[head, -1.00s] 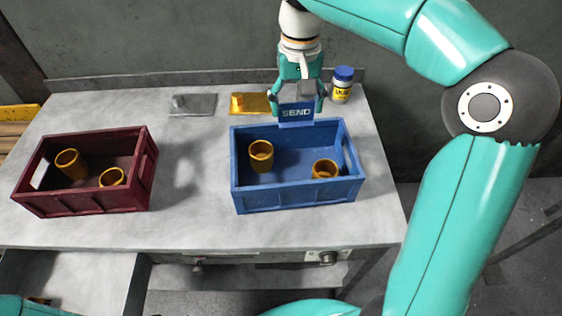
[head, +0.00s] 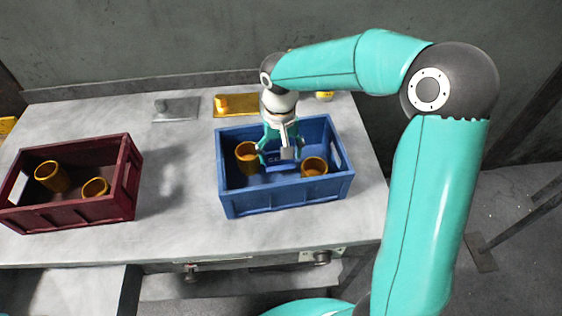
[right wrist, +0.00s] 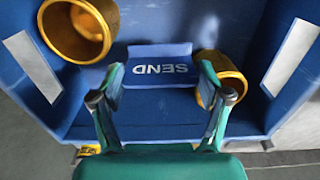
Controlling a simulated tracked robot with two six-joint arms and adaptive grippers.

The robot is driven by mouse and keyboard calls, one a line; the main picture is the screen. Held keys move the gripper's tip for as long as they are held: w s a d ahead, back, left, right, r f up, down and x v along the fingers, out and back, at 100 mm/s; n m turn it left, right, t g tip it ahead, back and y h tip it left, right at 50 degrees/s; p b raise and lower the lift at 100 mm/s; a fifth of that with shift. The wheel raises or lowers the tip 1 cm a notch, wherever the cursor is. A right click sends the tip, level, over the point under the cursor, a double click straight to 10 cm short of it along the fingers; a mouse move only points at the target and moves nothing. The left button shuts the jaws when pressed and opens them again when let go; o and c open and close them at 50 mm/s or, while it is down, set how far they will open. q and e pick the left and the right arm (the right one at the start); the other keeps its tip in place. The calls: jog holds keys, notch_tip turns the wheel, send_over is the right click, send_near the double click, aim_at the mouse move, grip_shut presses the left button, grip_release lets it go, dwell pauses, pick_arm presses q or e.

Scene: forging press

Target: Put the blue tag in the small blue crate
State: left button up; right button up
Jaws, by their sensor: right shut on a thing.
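The small blue crate (head: 285,196) stands on the right half of the bench in the head view, and its blue wall (right wrist: 150,132) fills much of the right wrist view. My right gripper (head: 279,154) reaches down into the crate, shut on the blue tag (head: 283,168). In the wrist view the tag (right wrist: 160,72) shows the white word SEND upside down between the fingertips (right wrist: 160,83). The tag is within the crate walls, between two brass-coloured cups. I cannot tell whether it touches the crate floor. My left gripper is out of view.
The cups (head: 247,158) and (head: 314,167) stand in the blue crate on either side of my gripper. A dark red crate (head: 75,213) with two similar cups is at the left. A grey plate (head: 176,109) and a yellow plate (head: 237,104) lie behind. Bare bench lies between the crates.

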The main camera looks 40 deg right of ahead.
aim_at(280, 165)
jog(key=shift+f, duration=1.95)
jog(key=shift+f, duration=0.2)
jog(key=o, duration=0.7)
jog(key=shift+r, duration=0.1)
jog(key=shift+r, duration=0.1)
notch_tip(280, 165, up, 12)
jog(key=shift+s, duration=0.1)
